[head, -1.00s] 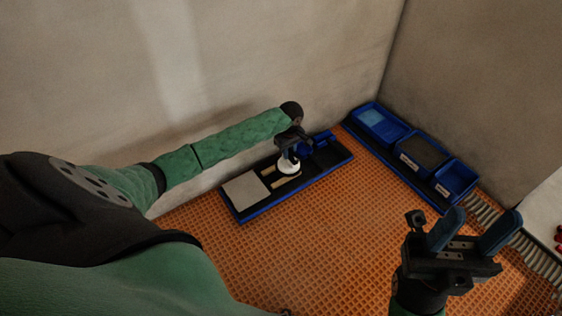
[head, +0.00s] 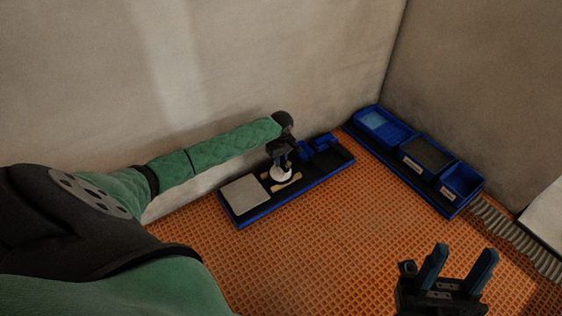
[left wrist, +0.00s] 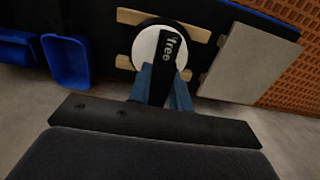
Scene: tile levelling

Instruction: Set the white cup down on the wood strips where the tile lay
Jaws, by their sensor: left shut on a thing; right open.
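The white cup (head: 281,174) is in my left gripper (head: 283,163), over the wood strips (head: 287,184) on the black-and-blue tray. In the left wrist view the cup (left wrist: 146,45) is a white round shape between two pale wood strips (left wrist: 196,33), partly covered by a dark piece lettered "free". The fingers (left wrist: 162,82) are shut at its near side. I cannot tell whether the cup touches the strips. A grey square tile (head: 243,195) lies flat beside the strips, at the tray's left end. My right gripper (head: 460,258) is open and empty at lower right.
Small blue holders (head: 318,145) stand at the tray's right end. A blue rack with several bins (head: 428,154) runs along the right wall. Orange grid flooring (head: 300,240) is clear in front of the tray. The back wall is close behind my left arm.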

